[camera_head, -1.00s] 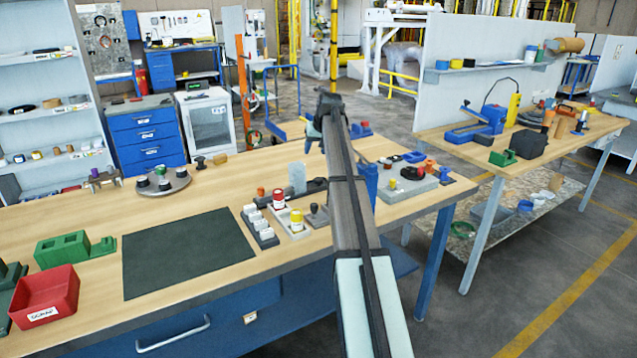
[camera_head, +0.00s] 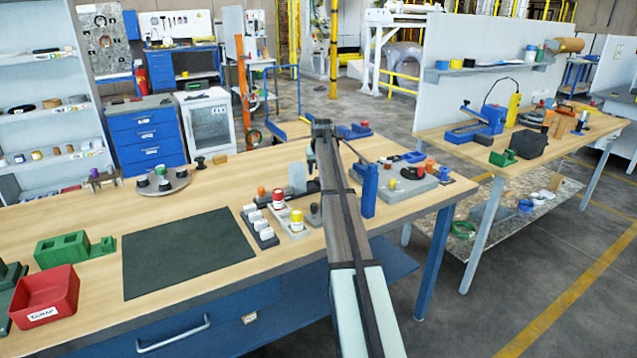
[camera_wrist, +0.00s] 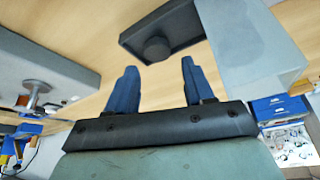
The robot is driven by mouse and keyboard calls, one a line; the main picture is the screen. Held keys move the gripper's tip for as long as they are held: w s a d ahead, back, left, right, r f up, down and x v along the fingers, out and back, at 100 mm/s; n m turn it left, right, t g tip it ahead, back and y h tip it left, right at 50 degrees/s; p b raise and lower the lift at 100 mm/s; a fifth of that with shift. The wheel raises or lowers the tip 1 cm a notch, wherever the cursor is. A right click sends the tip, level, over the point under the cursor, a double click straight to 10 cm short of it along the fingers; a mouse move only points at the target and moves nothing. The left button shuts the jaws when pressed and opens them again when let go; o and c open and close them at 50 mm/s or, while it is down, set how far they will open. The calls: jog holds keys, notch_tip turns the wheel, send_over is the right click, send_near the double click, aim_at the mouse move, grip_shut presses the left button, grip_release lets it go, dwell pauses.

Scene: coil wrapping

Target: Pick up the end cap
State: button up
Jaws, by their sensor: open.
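My gripper (camera_wrist: 159,65) is open in the wrist view, with two blue fingers apart and nothing between them. A dark round knob-like piece (camera_wrist: 155,49), possibly the end cap, stands on a dark flat holder (camera_wrist: 185,22) just beyond the fingertips, roughly in line with the gap. It is apart from the fingers. In the head view my arm crosses the middle of the bench and hides much of this spot. I cannot tell for certain which piece is the end cap.
A pale upright panel (camera_wrist: 245,45) stands close to the right finger. A grey plate (camera_wrist: 40,70) is at left in the wrist view. White blocks (camera_head: 262,225), red and yellow spools (camera_head: 297,220) and a blue post (camera_head: 369,190) are near my arm. The dark mat (camera_head: 185,250) is clear.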

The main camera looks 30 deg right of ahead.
aim_at(318, 179)
jog(key=shift+x, duration=2.6)
jog(key=shift+d, duration=0.15)
jog(key=c, duration=0.8)
notch_tip(318, 179, up, 18)
jog(key=shift+s, duration=0.15)
jog(key=s+a+f+n, duration=0.1)
jog(key=s+a+n, duration=0.1)
jog(key=s, duration=0.7)
jog(key=s+a+f+n+y, duration=0.1)
jog(key=s+a, duration=0.2)
jog(key=s, duration=0.7)
jog(key=shift+f+n, duration=0.25)
jog(key=shift+n, duration=0.15)
